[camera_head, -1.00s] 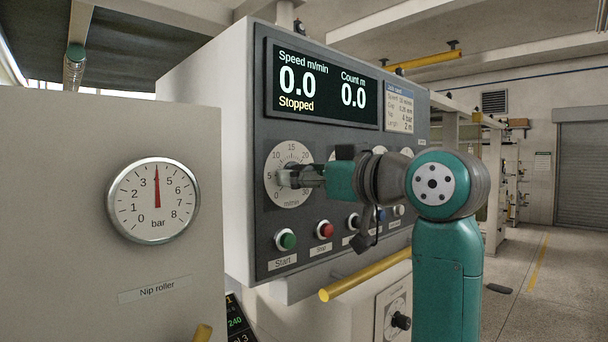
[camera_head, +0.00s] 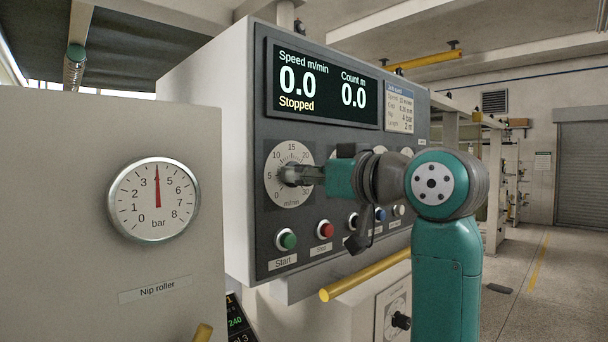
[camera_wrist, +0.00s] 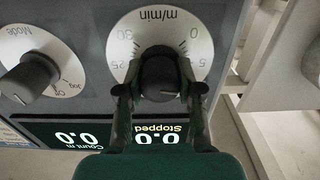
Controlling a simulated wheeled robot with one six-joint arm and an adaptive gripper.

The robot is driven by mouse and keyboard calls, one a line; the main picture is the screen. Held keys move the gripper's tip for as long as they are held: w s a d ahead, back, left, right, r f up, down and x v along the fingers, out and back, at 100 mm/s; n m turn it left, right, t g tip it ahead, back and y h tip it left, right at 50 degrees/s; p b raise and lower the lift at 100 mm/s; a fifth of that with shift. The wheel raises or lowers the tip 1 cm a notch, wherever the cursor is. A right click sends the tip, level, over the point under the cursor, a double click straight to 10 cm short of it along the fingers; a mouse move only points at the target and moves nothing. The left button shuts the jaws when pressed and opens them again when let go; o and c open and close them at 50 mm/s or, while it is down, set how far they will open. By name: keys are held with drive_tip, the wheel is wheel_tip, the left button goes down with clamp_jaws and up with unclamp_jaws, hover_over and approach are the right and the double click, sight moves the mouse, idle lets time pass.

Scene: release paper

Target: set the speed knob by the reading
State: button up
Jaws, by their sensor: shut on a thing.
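The speed knob (camera_wrist: 160,78) is dark and sits on a pale round dial (camera_head: 283,196) marked in m/min. In the wrist view my gripper (camera_wrist: 160,92) has one finger on each side of the knob and is shut on it. In the head view my gripper (camera_head: 296,175) reaches the dial from the right and hides most of the knob, so its pointer cannot be read. The display (camera_head: 322,84) reads Speed 0.0 m/min, Stopped, and Count 0.0 m. The job card (camera_head: 399,108) beside it has print too small to read surely.
The nip roller gauge (camera_head: 153,200) at left points at about 4 bar. Below the dial are a green Start button (camera_head: 288,241) and a red Stop button (camera_head: 325,230). A yellow bar (camera_head: 365,273) juts below the panel. The Mode knob (camera_wrist: 33,77) is beside the dial.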

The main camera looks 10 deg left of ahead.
drive_tip(key=m, duration=0.6)
drive_tip(key=shift+w+m, duration=0.1)
drive_tip(key=shift+m, duration=0.2)
idle(0.4)
drive_tip(key=o, duration=1.2)
drive_tip(key=shift+d, duration=0.15)
drive_tip(key=v, duration=1.1)
drive_tip(key=shift+s+d, duration=0.25)
drive_tip(key=shift+s, duration=0.1)
